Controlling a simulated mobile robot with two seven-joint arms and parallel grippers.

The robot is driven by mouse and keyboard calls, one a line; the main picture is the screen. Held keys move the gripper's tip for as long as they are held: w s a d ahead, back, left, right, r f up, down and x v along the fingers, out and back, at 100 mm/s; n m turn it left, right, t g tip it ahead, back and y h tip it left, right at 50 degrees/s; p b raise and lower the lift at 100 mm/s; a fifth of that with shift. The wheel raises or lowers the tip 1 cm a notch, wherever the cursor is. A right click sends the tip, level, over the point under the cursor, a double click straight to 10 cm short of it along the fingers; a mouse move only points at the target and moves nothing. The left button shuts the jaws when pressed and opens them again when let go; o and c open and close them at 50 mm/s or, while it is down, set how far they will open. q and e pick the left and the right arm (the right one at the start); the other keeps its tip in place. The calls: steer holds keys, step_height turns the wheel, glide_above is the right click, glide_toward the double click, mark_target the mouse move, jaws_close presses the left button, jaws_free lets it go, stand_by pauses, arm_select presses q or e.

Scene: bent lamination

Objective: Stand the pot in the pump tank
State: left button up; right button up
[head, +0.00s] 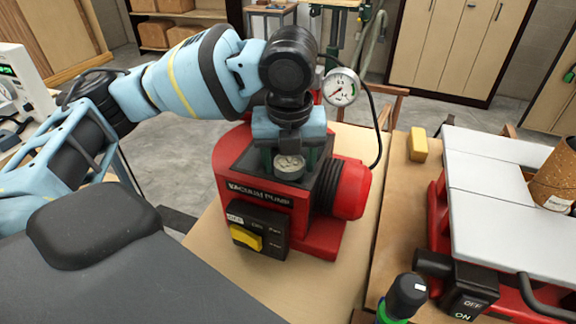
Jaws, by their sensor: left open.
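The red vacuum pump (228,160) stands on a light wooden bench, with its tank opening at the top mostly hidden under my gripper. A small pot (290,168) with a pale grey round top shows at that opening. It looks upright, but its lower part is hidden, so I cannot tell what it rests on. My left gripper (290,158) points down over the pump, open, with its fingers on either side of the pot. I cannot tell whether they touch it. My right gripper is not in view.
A pressure gauge (341,87) with a black hose stands behind the pump. The pump's switch box (258,229) has a yellow lever. At right are a yellow block (417,144), a red machine with a grey top (500,190), and a black-topped green object (404,298) in front.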

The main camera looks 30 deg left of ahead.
mark_target(289, 166)
arm_select(q)
steer(key=r, duration=0.6)
steer(key=s+d+r+p, duration=0.1)
steer(key=r, duration=0.2)
steer(key=shift+r, duration=0.1)
steer(key=shift+s+r, duration=0.1)
steer(key=shift+r, duration=0.25)
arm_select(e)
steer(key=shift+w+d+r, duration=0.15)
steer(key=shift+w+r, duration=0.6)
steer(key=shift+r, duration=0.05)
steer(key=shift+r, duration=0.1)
